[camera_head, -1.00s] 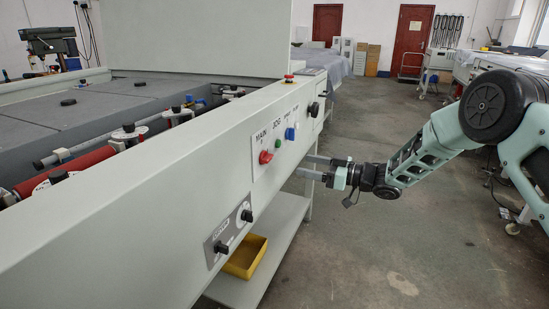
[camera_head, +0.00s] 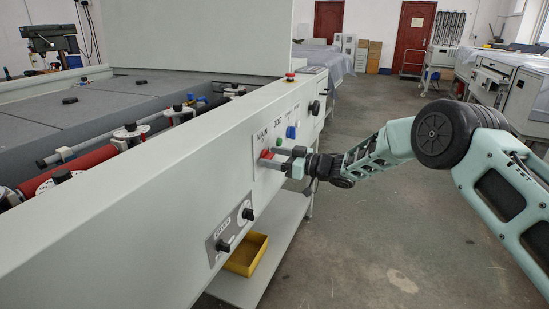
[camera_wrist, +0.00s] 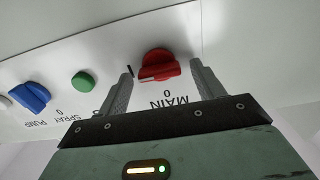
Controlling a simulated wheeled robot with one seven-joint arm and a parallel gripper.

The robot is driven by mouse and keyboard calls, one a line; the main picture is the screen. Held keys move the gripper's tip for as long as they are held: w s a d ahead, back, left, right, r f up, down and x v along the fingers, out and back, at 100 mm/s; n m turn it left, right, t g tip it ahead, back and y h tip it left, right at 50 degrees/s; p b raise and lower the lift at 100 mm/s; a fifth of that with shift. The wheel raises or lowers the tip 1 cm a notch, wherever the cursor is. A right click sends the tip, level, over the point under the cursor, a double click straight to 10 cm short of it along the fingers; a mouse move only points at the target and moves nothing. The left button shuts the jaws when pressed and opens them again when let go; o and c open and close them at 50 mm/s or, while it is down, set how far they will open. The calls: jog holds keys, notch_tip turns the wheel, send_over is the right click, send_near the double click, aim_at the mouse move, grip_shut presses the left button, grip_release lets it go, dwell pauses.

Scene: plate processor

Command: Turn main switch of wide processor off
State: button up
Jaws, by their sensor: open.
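The wide processor (camera_head: 130,235) is a long pale-grey machine whose front panel carries the switches. The red main switch (camera_head: 266,155) sits on that panel under the label MAIN, partly covered by my gripper in the head view. My gripper (camera_head: 280,156) is at the panel, open, with its fingers pointing at the switch.
A green button (camera_wrist: 84,81) and a blue switch (camera_wrist: 30,97) sit beside the main switch. Lower on the panel are black knobs (camera_head: 248,214). A yellow bin (camera_head: 246,254) stands on the shelf below. The floor to the right is clear.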

jog(key=c, duration=1)
jog(key=shift+f+n+b, duration=0.15)
jog(key=shift+n+b, duration=0.15)
jog(key=shift+b, duration=0.15)
jog(key=shift+s+f+n+b, duration=0.1)
jog(key=shift+f+n+b, duration=0.05)
jog(key=shift+n+b, duration=0.9)
jog(key=n+b, duration=1.5)
jog(key=b, duration=0.1)
jog(key=shift+s+f+b, duration=0.1)
jog(key=shift+b, duration=0.25)
jog(key=shift+n, duration=0.25)
